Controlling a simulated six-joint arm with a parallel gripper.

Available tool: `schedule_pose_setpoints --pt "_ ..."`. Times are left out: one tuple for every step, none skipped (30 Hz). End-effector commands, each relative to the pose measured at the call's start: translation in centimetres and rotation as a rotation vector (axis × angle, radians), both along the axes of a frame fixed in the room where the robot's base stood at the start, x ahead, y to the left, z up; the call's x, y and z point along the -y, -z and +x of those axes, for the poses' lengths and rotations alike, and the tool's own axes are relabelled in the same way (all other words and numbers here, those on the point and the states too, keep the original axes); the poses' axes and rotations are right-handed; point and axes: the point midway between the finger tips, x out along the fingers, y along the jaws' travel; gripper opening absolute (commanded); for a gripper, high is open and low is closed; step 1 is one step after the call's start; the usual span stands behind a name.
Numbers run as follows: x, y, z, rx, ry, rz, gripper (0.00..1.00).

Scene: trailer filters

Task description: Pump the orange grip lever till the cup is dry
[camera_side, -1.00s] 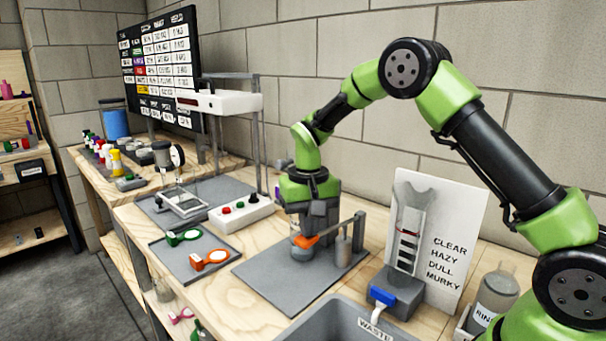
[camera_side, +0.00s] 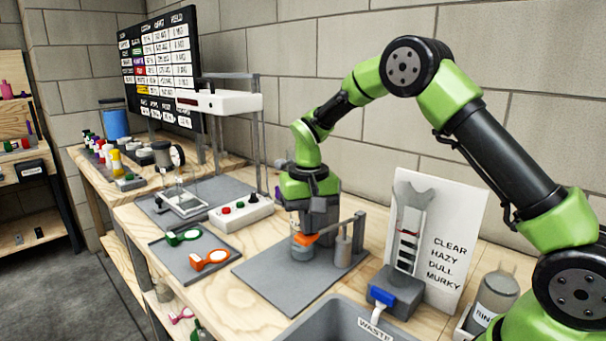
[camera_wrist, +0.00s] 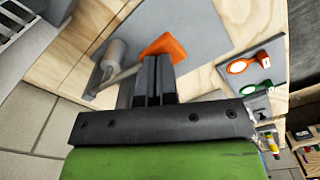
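The orange grip (camera_side: 305,239) sits at the near end of a lever arm that runs right to a grey post on a grey plate. In the wrist view the orange grip (camera_wrist: 165,46) shows just beyond my fingertips. My gripper (camera_side: 306,232) points down directly over it, at or touching its top. In the wrist view its two dark fingers (camera_wrist: 155,62) are side by side, nearly together, and the grip is wider than them. A grey round cup (camera_side: 302,252) is under the grip, partly hidden. Its contents cannot be seen.
A hanging cylinder (camera_side: 343,250) is beside the lever post. A tray (camera_side: 176,262) with green and orange ring tools is at left. A grey waste bin (camera_side: 340,322), a blue-tabbed stand (camera_side: 400,290) and a clarity card (camera_side: 455,215) are at right.

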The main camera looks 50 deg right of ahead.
Motion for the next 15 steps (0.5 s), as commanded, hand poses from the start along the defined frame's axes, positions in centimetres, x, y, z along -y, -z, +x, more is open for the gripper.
schedule_pose_setpoints --pt "0.0 -0.5 0.0 0.003 0.000 0.001 0.00" --pt "0.0 -0.7 0.1 0.003 0.000 0.001 0.00" --pt "0.0 -1.1 0.0 0.002 0.001 0.001 0.00" --pt "0.0 -1.3 0.0 0.003 0.001 0.001 0.00" --pt "0.0 -1.6 0.0 0.003 0.001 0.001 0.00" --pt "0.0 -1.9 0.0 0.002 0.000 0.000 0.00" --pt "0.0 -2.2 0.0 0.002 -0.001 0.000 0.00" --pt "0.0 -2.4 0.1 0.002 -0.001 0.000 0.00" --pt "0.0 -2.8 0.1 0.003 0.000 0.001 0.00" --pt "0.0 -3.0 0.1 0.003 0.000 0.001 0.00" --pt "0.0 -3.2 0.0 0.003 0.001 0.001 0.00" --pt "0.0 -3.4 0.0 0.003 0.001 0.001 0.00" --pt "0.0 -3.6 0.0 0.002 0.000 0.000 0.00" --pt "0.0 -3.7 0.0 0.001 0.000 0.000 0.00" --pt "0.0 -3.8 0.0 0.001 0.000 0.000 0.00"
